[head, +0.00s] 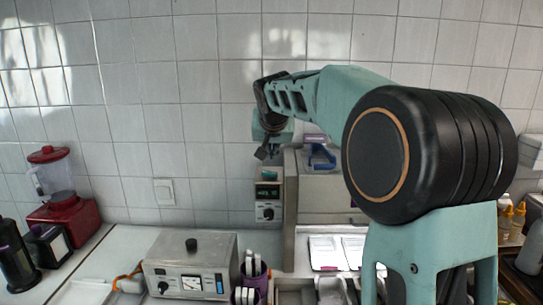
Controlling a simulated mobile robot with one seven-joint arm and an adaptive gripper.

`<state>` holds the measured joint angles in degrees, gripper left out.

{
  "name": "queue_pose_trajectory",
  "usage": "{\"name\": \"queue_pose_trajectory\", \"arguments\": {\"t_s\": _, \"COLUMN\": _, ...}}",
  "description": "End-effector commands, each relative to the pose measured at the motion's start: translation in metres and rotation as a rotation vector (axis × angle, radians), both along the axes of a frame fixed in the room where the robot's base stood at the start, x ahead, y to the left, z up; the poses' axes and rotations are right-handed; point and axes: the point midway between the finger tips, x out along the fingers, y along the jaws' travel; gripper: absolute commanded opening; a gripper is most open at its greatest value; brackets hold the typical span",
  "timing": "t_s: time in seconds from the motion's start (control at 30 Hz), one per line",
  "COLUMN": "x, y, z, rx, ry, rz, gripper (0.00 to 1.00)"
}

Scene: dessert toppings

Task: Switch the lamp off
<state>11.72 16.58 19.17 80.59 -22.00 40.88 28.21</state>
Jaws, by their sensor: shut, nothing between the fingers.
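A white wall switch (164,192) is mounted on the tiled wall left of the middle. Its rocker is too small for me to tell its position. I cannot make out a lamp for certain. My gripper (262,155) hangs from the raised arm in front of the wall, to the right of the switch and higher than it. It is shut, holds nothing and is well apart from the switch. My arm hides much of the right side.
A grey metal instrument (190,266) with a meter and black knob stands on the counter below the switch. A red blender (62,208) stands at left. A dark box with a dial (268,200) stands below my gripper. The wall around the switch is clear.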

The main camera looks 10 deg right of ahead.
Motion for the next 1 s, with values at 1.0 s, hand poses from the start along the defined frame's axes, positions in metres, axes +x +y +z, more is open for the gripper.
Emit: {"name": "queue_pose_trajectory", "arguments": {"t_s": 1.0, "x": 0.011, "y": -0.004, "z": 0.02, "rx": 0.086, "ry": -0.008, "rz": -0.007, "gripper": 0.0}}
